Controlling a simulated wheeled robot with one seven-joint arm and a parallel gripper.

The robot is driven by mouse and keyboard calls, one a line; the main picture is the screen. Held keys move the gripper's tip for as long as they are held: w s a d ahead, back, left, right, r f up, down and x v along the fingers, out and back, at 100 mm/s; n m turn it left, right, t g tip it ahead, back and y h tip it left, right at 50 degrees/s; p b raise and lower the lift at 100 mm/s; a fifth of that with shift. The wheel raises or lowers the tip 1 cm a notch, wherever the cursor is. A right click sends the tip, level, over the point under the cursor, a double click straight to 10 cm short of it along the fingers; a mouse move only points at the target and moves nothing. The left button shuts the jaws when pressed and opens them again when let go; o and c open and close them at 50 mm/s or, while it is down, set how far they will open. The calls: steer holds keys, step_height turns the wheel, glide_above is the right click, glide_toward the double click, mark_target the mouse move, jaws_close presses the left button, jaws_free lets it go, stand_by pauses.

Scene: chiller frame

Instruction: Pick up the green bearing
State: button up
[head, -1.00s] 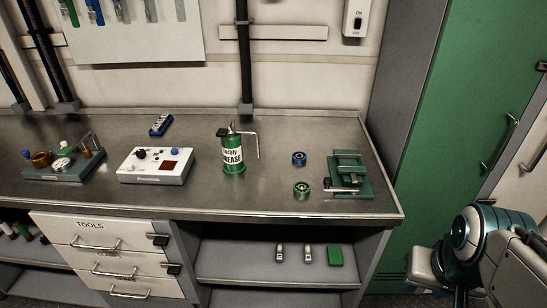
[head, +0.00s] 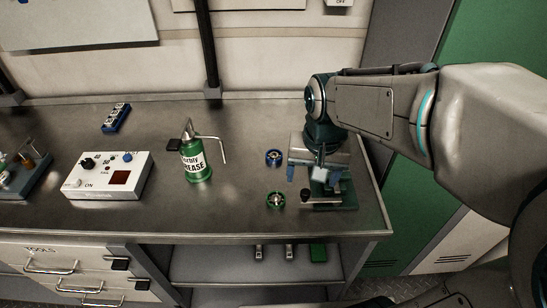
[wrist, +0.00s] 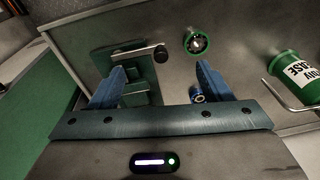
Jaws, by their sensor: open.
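The green bearing (head: 275,200) lies on the metal bench near its front edge, left of the vise. In the wrist view the green bearing (wrist: 196,41) lies beyond the fingertips, on the side of the right finger. My gripper (head: 304,173) is open and empty, above the bench over the green vise, to the upper right of the bearing. In the wrist view its two blue fingers (wrist: 160,82) are spread wide, with part of the vise between them.
The blue bearing (head: 274,157) sits behind the green one and is partly hidden by a finger in the wrist view. The green vise (head: 330,195) stands right of both. A green grease can (head: 194,162) with a bent spout and a white control box (head: 108,176) stand left.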

steer(key=w+a+m+g+p, duration=0.1)
steer(key=w+a+p, duration=0.1)
steer(key=w+a, duration=0.4)
glide_above(276, 198)
step_height(276, 198, down, 8)
steer(key=shift+w+f+p, duration=0.1)
steer(key=shift+f+p, duration=0.15)
steer(key=shift+p, duration=0.15)
steer(key=shift+f+p, duration=0.55)
steer(key=shift+f, duration=2.15)
steer(key=c, duration=1.1)
